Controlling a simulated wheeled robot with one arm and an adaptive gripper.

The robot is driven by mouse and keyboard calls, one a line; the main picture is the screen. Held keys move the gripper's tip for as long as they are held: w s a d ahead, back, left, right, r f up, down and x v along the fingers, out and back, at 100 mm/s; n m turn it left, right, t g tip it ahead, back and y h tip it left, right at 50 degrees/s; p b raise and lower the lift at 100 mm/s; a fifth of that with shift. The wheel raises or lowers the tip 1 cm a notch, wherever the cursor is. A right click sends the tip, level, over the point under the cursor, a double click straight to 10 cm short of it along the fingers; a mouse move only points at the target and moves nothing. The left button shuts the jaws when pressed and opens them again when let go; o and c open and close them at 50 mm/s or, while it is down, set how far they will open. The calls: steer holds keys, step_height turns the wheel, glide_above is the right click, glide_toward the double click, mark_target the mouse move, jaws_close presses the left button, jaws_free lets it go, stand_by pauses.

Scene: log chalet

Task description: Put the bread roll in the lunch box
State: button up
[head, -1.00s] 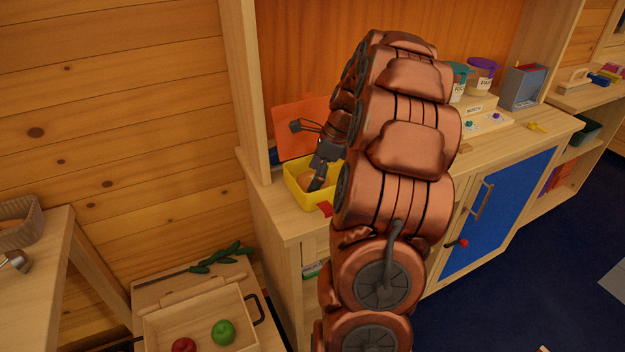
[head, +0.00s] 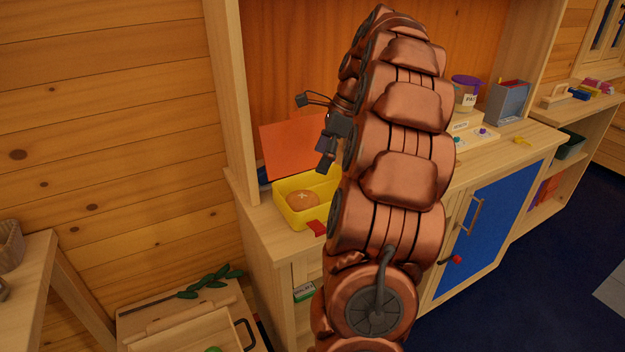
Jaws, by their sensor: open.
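The bread roll (head: 302,200), round and brown with a pale cross mark on top, lies inside the yellow lunch box (head: 290,222). The lunch box stands on the wooden counter with its orange lid (head: 291,150) raised at the back. My gripper (head: 324,163) is open and empty, above the right part of the box and apart from the roll. My copper-coloured arm hides the counter to the right of the box.
A red piece (head: 317,227) lies at the front of the box. A tall wooden post (head: 232,100) rises at the left. Farther right on the counter are a purple-lidded container (head: 466,92) and a grey holder (head: 507,103). A blue cabinet door (head: 482,222) is below.

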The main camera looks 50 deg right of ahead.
steer(key=s+a+f+n+g, duration=0.15)
steer(key=a+n, duration=0.45)
steer(key=a, duration=0.6)
steer(key=s+a+f+n+g, duration=0.1)
steer(key=s+a+n+g, duration=0.1)
steer(key=a+n, duration=0.7)
steer(key=s+a+f+n+h, duration=0.2)
steer(key=s+a+f+n, duration=0.2)
steer(key=s, duration=0.5)
steer(key=s+a+f+n+g+h, duration=0.1)
steer(key=s+a+f+n, duration=0.3)
steer(key=s+a+n, duration=0.4)
steer(key=shift+s+a+n+h, duration=0.35)
steer(key=shift+s+a, duration=0.2)
steer(key=shift+a, duration=0.2)
